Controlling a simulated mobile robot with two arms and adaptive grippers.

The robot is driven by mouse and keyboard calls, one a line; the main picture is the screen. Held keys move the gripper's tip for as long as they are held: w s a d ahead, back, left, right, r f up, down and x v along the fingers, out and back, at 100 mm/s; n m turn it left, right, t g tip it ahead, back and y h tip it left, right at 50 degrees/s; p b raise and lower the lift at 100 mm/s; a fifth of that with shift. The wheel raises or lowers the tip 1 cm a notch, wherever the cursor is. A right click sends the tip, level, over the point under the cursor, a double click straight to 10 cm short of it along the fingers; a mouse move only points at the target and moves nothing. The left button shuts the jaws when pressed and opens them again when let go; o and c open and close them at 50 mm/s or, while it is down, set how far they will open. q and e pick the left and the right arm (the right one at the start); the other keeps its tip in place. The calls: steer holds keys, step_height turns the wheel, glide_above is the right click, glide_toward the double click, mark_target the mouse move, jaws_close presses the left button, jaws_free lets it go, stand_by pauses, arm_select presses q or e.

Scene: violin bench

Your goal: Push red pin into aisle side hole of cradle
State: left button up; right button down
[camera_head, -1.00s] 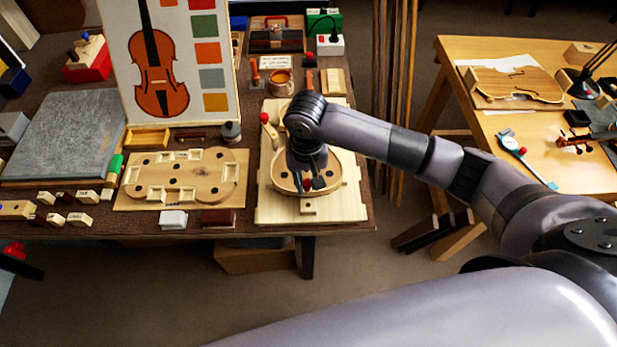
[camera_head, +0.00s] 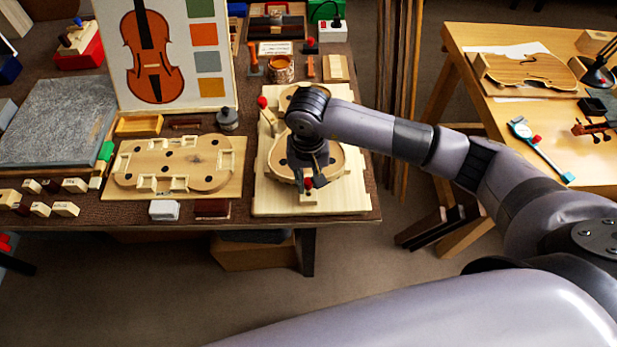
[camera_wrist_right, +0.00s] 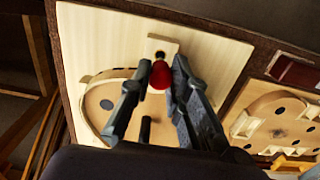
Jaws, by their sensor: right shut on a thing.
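My right gripper (camera_head: 308,180) is shut on the red pin (camera_wrist_right: 160,75), and the pin's round red head shows between the fingertips. It is over the near edge of the pale wooden cradle (camera_head: 268,204), by a small block (camera_head: 308,200) there. In the right wrist view a dark hole (camera_wrist_right: 160,55) shows in this block, just beyond the red head. The pin's shaft is hidden, so I cannot tell whether it touches the hole. Another red-headed pin (camera_head: 263,102) stands at the cradle's far left. My left gripper is not in view.
A violin-shaped wooden form (camera_head: 175,165) lies on a board left of the cradle. A white block (camera_head: 164,210) and a dark red block (camera_head: 212,208) lie near the table's front edge. Tall wooden strips (camera_head: 400,80) stand right of the table.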

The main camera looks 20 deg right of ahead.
mark_target(309, 188)
stand_by(0.6)
steer(key=shift+b, duration=0.4)
steer(key=shift+b, duration=0.5)
stand_by(0.9)
steer(key=shift+f+b, duration=0.1)
steer(key=shift+b, duration=0.2)
steer(key=shift+f, duration=0.1)
stand_by(0.4)
steer(key=shift+f+b, duration=0.25)
steer(key=shift+b, duration=0.2)
steer(key=shift+f+b, duration=1.45)
steer(key=shift+b, duration=0.25)
